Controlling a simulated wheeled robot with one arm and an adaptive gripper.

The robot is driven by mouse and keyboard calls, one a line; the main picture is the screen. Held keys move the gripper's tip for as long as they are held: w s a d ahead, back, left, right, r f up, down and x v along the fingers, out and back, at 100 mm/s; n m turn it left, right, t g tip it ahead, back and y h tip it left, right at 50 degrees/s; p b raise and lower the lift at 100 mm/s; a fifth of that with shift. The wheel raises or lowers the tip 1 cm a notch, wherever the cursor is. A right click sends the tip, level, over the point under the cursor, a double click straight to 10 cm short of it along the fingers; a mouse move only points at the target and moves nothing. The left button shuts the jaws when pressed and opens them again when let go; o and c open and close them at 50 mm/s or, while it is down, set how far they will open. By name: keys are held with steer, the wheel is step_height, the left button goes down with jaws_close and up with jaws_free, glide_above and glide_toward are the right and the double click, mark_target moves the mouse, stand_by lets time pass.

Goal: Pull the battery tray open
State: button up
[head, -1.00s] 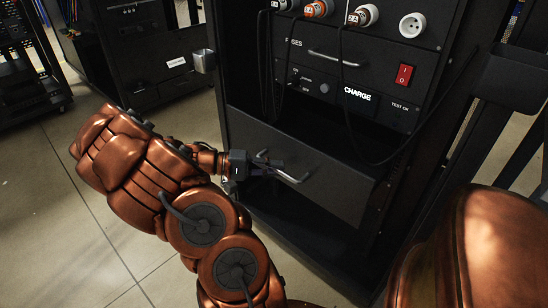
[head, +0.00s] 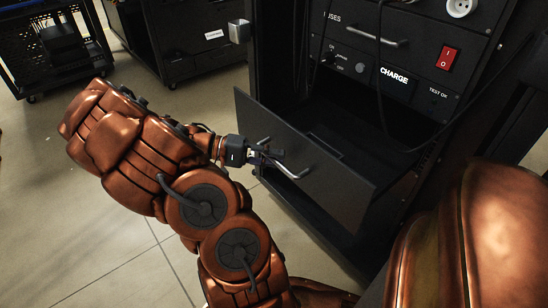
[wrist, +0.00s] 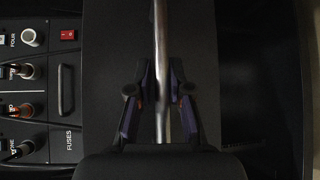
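The battery tray (head: 335,178) is a dark drawer low in the black rack. It stands pulled out, with its open top and dark inside showing in the head view. Its silver bar handle (head: 296,174) is on the front panel. My gripper (head: 272,158) is at this handle. In the wrist view, the handle (wrist: 161,30) runs upright between the two fingers of my gripper (wrist: 161,88), which are closed in on it from both sides. The tray front (wrist: 112,60) fills the middle behind them. The finger contact is dark and partly hidden.
Above the tray is a panel with a red switch (head: 448,58), a CHARGE label (head: 394,76) and another handle (head: 382,42). Black cables hang down into the tray opening. Other racks stand at the back left. Tiled floor (head: 60,230) at left is clear.

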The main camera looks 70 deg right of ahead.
steer(key=o, duration=0.3)
steer(key=v, duration=1.2)
stand_by(0.7)
